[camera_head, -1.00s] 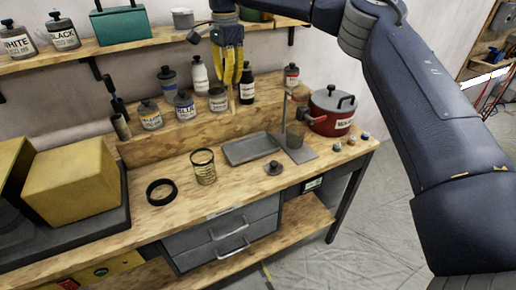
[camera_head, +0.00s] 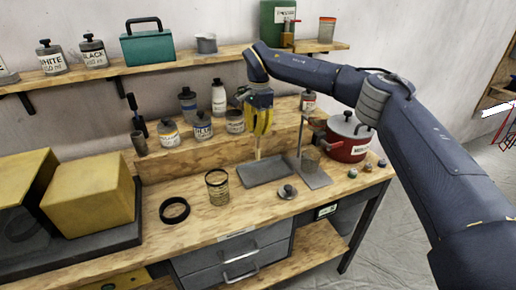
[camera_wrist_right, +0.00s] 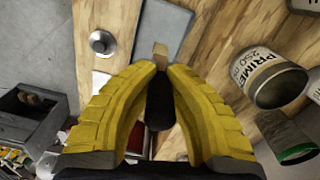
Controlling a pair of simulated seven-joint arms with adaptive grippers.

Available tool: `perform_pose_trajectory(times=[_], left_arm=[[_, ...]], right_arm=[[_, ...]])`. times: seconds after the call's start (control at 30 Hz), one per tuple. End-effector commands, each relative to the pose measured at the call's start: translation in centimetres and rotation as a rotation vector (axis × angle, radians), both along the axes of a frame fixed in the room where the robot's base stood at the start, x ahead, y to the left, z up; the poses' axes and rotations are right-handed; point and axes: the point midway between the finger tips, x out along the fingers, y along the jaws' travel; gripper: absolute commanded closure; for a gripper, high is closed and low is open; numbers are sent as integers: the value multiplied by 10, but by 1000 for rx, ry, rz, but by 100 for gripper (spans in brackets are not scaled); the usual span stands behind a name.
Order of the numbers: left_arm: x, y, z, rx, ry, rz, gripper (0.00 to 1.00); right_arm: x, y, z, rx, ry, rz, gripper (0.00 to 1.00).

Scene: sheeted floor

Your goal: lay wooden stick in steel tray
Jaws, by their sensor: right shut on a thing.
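My right gripper (camera_head: 259,130), with yellow fingers, is shut on the wooden stick (camera_head: 258,151), a thin pale piece pointing down from the fingertips. The steel tray (camera_head: 279,178) lies flat and empty on the bench, just below the stick. I cannot tell whether the stick's lower end touches it. In the right wrist view, the stick's end (camera_wrist_right: 160,51) shows between the fingertips (camera_wrist_right: 160,68), in front of the grey tray (camera_wrist_right: 168,25). Most of the stick is hidden by the fingers. A dark shape lies between the fingers. My left gripper is not in view.
A metal stand (camera_head: 316,178) and a red pot (camera_head: 346,146) are right of the tray. A small grey weight-like piece (camera_head: 287,192) lies in front. A mesh cup (camera_head: 217,190) and black ring (camera_head: 174,210) are to the left. Several jars stand on the riser behind.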

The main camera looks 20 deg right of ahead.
Motion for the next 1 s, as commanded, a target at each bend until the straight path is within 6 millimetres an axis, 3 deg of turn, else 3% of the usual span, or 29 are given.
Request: perform_pose_trajectory(times=[0.13, 0.47, 0.8, 1.0], left_arm=[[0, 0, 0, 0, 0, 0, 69], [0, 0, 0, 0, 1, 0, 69], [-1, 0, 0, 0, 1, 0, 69], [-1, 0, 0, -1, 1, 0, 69]], right_arm=[[0, 0, -20, 1, 0, -1, 100], [0, 0, -35, 0, 0, -1, 100], [0, 0, -71, 1, 0, 0, 100], [0, 0, -73, 0, -1, -1, 100]])
